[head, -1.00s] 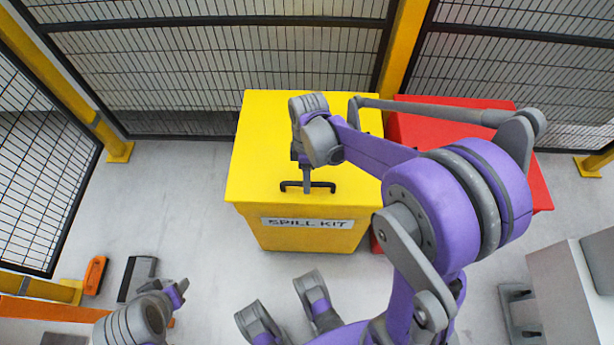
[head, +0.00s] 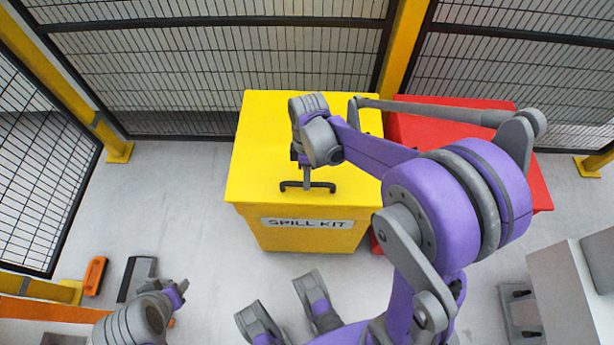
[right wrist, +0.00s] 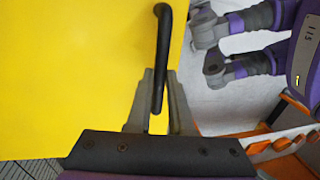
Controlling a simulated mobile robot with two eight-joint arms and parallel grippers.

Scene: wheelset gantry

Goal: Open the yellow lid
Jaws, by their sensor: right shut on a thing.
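The yellow lid (head: 260,165) lies flat and closed on a yellow box (head: 305,238) labelled SPILL KIT. A black bar handle (head: 325,186) sits near the lid's front edge. My right gripper (head: 307,183) reaches down over the lid and is shut on this handle. In the right wrist view, the fingers (right wrist: 160,105) stand on both sides of the black handle (right wrist: 164,40), with the yellow lid (right wrist: 70,70) beside it. My left gripper (head: 180,290) is at the lower left, away from the box, and its fingers are too small to read.
A red box (head: 535,180) stands close against the right side of the yellow box. A mesh fence (head: 220,70) with yellow posts (head: 402,50) rises behind both. Grey floor (head: 185,210) is free left of the box. A pale cabinet (head: 560,295) stands at the lower right.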

